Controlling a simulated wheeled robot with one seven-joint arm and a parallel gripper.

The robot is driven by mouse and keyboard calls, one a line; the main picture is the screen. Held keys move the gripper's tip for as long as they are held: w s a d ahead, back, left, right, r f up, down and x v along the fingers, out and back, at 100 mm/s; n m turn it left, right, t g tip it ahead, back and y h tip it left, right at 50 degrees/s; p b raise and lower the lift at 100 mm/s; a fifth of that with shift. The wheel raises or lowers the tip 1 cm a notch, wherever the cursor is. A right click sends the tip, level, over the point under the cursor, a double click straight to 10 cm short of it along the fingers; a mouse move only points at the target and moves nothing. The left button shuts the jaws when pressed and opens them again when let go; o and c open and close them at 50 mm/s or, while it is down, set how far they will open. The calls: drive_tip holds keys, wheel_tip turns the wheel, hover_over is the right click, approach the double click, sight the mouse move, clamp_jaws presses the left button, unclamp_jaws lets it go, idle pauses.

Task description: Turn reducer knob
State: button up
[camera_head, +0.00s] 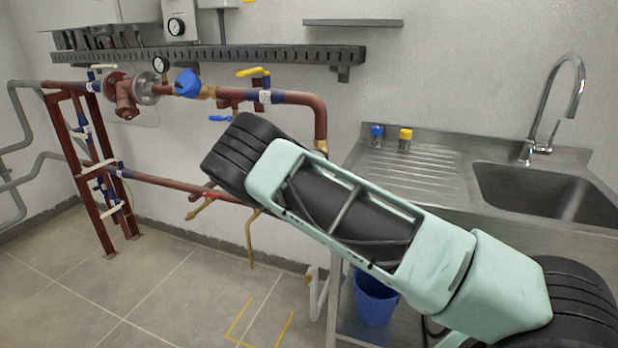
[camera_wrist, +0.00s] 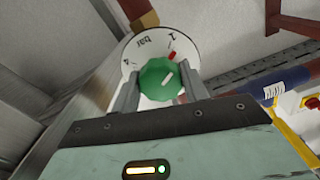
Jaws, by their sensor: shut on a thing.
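The reducer knob (camera_wrist: 160,82) is green with a white pointer mark. In the wrist view it sits in front of a round white dial (camera_wrist: 147,45) marked "bar" with numbers and a red mark. My gripper (camera_wrist: 157,88) has one finger on each side of the knob and is shut on it. The white pointer is tilted to the upper right, below and left of the red mark. In the head view my arm hides the knob and the gripper.
Red pipes (camera_head: 180,185) with gauges and valves run along the wall. A blue-handled valve (camera_head: 220,118) and a yellow-handled valve (camera_head: 253,72) are near my arm. A steel sink (camera_head: 545,192) with a faucet is at right, with a blue bucket (camera_head: 375,300) below. The floor at left is clear.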

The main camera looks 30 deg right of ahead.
drive_tip(key=m+b, duration=0.2)
drive_tip(key=b, duration=0.1)
drive_tip(key=m+b, duration=0.1)
drive_tip(key=shift+f+m, duration=0.25)
drive_tip(key=shift+m, duration=0.15)
drive_tip(key=m+b, duration=0.3)
drive_tip(key=b, duration=0.2)
drive_tip(key=shift+m, duration=0.3)
drive_tip(key=m+b, duration=0.4)
drive_tip(key=b, duration=0.2)
drive_tip(key=m+b, duration=0.1)
drive_tip(key=b, duration=0.1)
drive_tip(key=m+b, duration=0.2)
drive_tip(key=shift+r, duration=0.25)
drive_tip(key=shift+r+m, duration=0.1)
drive_tip(key=shift+m, duration=0.2)
drive_tip(key=o, duration=1)
drive_tip(key=shift+a, duration=0.15)
drive_tip(key=p+v, duration=0.2)
drive_tip(key=v, duration=1.5)
